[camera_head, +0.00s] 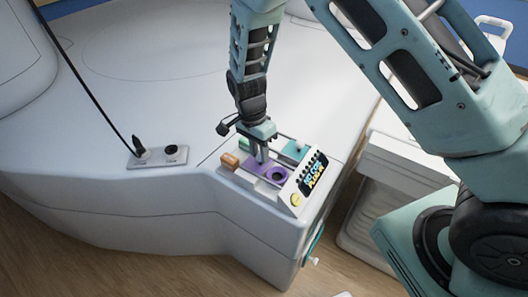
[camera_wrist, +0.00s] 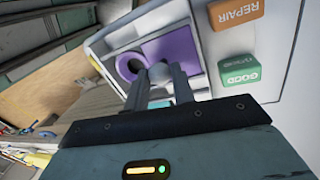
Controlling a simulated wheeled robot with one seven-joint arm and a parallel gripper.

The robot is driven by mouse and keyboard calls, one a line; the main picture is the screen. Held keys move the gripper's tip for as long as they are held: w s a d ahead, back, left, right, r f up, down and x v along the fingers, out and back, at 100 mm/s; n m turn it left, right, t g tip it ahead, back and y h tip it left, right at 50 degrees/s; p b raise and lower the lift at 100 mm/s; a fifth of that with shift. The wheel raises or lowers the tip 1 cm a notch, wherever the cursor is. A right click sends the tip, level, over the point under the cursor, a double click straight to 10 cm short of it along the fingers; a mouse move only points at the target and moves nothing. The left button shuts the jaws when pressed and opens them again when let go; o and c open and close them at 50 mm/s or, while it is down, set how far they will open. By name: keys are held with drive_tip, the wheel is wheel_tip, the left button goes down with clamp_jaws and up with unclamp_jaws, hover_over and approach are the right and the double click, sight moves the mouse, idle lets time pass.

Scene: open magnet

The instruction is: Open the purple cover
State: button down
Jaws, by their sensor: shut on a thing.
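The purple cover (camera_head: 254,169) lies on the panel at the corner of the white console, and it also shows in the wrist view (camera_wrist: 177,50). My gripper (camera_head: 262,158) points down onto the cover. In the wrist view my two fingers (camera_wrist: 154,76) are close together at the cover, shut on a part of it that they hide. A dark round opening (camera_head: 278,174) with a purple rim is beside the fingers and shows in the wrist view too (camera_wrist: 130,66). I cannot tell how far the cover stands open.
A teal cover (camera_head: 296,149) is behind the purple one. An orange REPAIR button (camera_wrist: 237,12) and a green GOOD button (camera_wrist: 240,70) are along one side. A display (camera_head: 313,174) and a yellow button (camera_head: 296,200) are at the right. A socket plate with a cable (camera_head: 158,157) is farther left.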

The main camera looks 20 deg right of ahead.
sight(252, 157)
drive_tip(key=c, duration=1.2)
unclamp_jaws()
drive_tip(key=w+r, duration=0.1)
drive_tip(key=r, duration=0.4)
drive_tip(key=w+a+r+b, duration=0.1)
drive_tip(key=r, duration=0.5)
drive_tip(key=w+r+b, duration=0.1)
drive_tip(key=r, duration=0.5)
drive_tip(key=shift+a+r, duration=0.1)
drive_tip(key=shift+a, duration=0.05)
drive_tip(key=s+n, duration=0.7)
drive_tip(key=s, duration=0.2)
drive_tip(key=s+a+r+n+t+y, duration=0.1)
drive_tip(key=s+n, duration=0.6)
drive_tip(key=s, duration=0.2)
drive_tip(key=s+n+t, duration=0.1)
drive_tip(key=s+n, duration=0.5)
drive_tip(key=s, duration=0.4)
drive_tip(key=shift+a+r+n+y, duration=0.25)
drive_tip(key=shift+a+n+y, duration=0.05)
drive_tip(key=shift+a+n, duration=0.1)
